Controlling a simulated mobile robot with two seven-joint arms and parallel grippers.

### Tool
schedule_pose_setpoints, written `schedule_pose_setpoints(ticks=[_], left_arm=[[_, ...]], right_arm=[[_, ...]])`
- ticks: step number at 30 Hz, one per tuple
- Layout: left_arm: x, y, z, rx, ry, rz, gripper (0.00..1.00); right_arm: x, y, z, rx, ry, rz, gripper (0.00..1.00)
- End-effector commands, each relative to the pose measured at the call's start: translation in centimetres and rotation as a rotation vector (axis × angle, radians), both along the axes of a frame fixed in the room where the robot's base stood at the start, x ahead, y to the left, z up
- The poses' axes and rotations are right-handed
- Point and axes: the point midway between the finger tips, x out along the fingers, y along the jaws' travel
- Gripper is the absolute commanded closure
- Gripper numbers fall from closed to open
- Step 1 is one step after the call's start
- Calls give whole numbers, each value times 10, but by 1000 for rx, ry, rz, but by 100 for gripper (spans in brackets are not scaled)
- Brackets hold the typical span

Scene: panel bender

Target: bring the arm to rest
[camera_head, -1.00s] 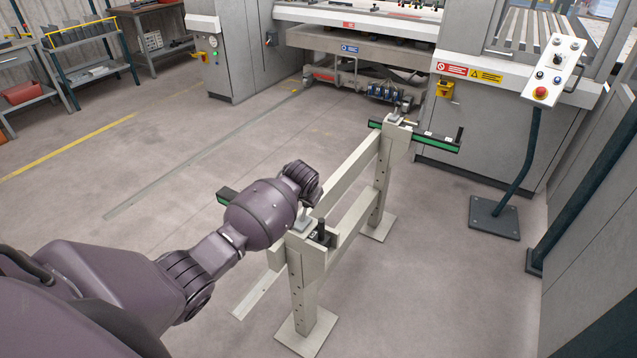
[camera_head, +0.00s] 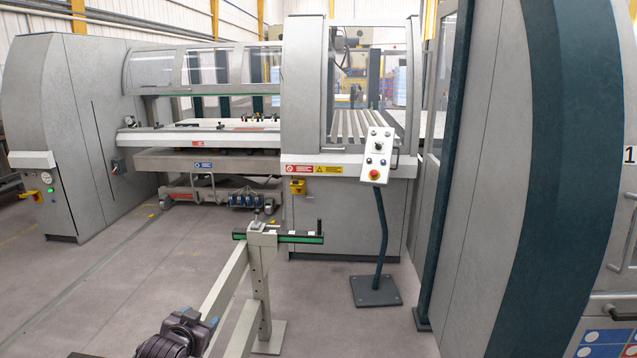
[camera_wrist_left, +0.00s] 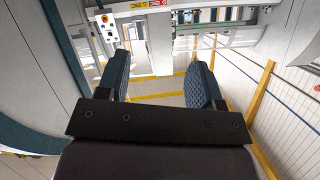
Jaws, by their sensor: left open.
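My left arm shows only at the bottom edge of the head view, with the wrist and left gripper (camera_head: 201,318) beside the near end of the grey stand. In the left wrist view the two ribbed dark fingers of my left gripper (camera_wrist_left: 158,72) are spread wide apart, with nothing between them. Whether the gripper touches the stand cannot be told. My right gripper is in neither view.
The grey stand (camera_head: 258,285) with a green-edged bar on top runs beside my arm. The panel bender (camera_head: 325,130) stands behind it. A control pedestal (camera_head: 377,290) stands right of the stand, near a large grey cabinet (camera_head: 500,160). Open floor (camera_head: 130,280) lies to the left.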

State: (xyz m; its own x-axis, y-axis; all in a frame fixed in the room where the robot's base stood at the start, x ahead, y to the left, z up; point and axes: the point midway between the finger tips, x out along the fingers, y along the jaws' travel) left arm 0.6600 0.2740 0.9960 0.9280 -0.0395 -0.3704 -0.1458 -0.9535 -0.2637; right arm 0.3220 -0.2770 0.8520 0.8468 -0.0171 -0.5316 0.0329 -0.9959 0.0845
Motion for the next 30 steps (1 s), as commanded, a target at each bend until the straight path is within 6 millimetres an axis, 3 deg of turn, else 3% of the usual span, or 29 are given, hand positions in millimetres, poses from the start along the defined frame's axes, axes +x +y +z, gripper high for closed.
schedule_pose_setpoints(ticks=[9, 21, 25, 30], left_arm=[[-112, -15, -37, -82, -93, -21, 40], [-262, -6, -103, -156, 35, 82, 40], [-303, -1, -130, -165, 113, 119, 40], [-332, 3, -147, -168, 167, 143, 40]], right_arm=[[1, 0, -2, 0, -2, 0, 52], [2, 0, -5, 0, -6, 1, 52], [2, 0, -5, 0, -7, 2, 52], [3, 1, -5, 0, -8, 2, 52]])
